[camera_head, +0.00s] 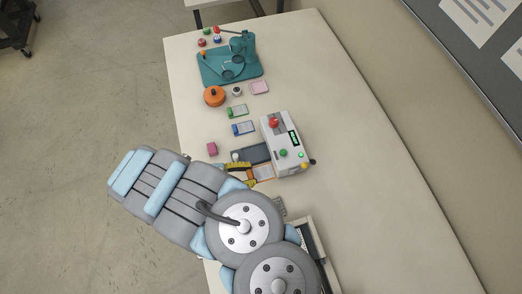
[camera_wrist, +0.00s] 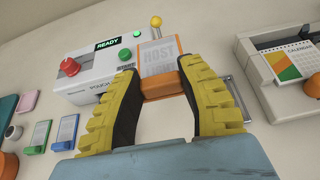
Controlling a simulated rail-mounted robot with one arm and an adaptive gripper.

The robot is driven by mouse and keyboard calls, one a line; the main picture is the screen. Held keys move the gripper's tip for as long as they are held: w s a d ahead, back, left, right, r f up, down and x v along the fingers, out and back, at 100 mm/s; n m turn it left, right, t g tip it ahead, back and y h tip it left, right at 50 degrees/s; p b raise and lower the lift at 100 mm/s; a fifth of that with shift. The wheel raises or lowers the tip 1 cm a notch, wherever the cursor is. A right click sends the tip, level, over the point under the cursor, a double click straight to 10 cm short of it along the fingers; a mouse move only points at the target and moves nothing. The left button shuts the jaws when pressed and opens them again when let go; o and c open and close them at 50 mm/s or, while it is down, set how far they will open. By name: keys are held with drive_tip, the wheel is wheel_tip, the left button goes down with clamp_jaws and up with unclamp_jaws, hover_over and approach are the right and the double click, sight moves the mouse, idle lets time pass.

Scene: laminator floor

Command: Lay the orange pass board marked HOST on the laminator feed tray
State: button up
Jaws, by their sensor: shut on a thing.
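The orange-edged pass board marked HOST (camera_wrist: 156,58) stands between my fingertips in the wrist view, with its pale printed face towards the camera. My gripper (camera_wrist: 160,84) is shut on the orange block at the board's lower end. In the head view my yellow fingers (camera_head: 240,170) are beside the laminator, and the orange board (camera_head: 265,173) shows just right of them.
A teal press (camera_head: 230,60) and an orange round tin (camera_head: 214,96) stand farther back. A calendar (camera_wrist: 292,64) stands right of the board. The table's right side is clear.

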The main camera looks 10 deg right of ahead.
drive_tip(key=shift+w+f+b, duration=1.15)
drive_tip(key=shift+w+b, duration=0.25)
drive_tip(key=shift+w, duration=0.85)
drive_tip(key=b, duration=0.9)
hover_over(246, 156)
drive_tip(key=s, duration=0.3)
wheel_tip(246, 156, down, 5)
drive_tip(key=shift+r, duration=0.2)
drive_tip(key=w+f+b, duration=0.1)
drive_tip(key=f+b, duration=0.1)
drive_tip(key=shift+w+b, duration=0.2)
drive_tip(key=shift+b, duration=0.1)
drive_tip(key=shift+w+r+p, duration=0.1)
drive_tip(key=shift+w+p, duration=0.15)
drive_tip(key=shift+p, duration=0.05)
drive_tip(key=shift+w+f, duration=0.35)
drive_tip(key=shift+w, duration=0.05)
drive_tip(key=shift+w+f, duration=0.2)
drive_tip(key=shift+f, duration=1.6)
